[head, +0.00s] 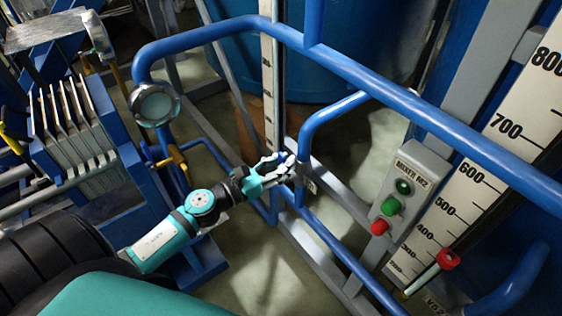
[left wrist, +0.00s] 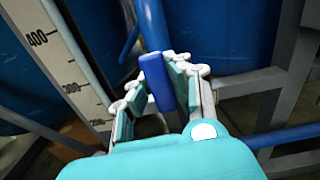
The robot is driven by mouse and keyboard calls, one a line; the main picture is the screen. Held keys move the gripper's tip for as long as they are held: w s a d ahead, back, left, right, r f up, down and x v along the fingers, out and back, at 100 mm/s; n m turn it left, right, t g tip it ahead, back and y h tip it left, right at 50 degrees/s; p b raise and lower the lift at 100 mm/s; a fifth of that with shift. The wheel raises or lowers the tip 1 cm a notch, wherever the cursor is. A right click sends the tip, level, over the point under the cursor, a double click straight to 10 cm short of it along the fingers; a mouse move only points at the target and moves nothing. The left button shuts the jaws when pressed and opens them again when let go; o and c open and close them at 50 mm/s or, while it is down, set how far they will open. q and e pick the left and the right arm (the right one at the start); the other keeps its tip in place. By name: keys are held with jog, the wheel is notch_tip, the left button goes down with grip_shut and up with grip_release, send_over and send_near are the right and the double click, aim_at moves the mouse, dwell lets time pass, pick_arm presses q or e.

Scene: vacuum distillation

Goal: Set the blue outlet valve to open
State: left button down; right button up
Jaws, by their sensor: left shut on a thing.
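My left gripper (head: 280,168) reaches in from the left in the head view, beside a vertical blue pipe and a grey frame. In the left wrist view, my left gripper (left wrist: 163,88) is shut on a flat blue handle (left wrist: 159,90), which appears to be the blue outlet valve's handle. The handle stands between the two finger pads. In the head view the fingers hide the valve, so I cannot tell its angle there. My right gripper is in neither view.
Blue pipes (head: 365,83) cross above and to the right of the gripper. A yellow handle (head: 171,161) and round gauge (head: 154,104) are left. A measuring scale (left wrist: 65,70) stands left in the wrist view.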

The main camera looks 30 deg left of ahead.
pick_arm(q)
jog(key=shift+f, duration=0.15)
jog(key=c, duration=1.2)
grip_release()
jog(key=shift+o, duration=0.2)
jog(key=shift+s, duration=0.1)
jog(key=v, duration=1.2)
jog(key=shift+a, duration=0.1)
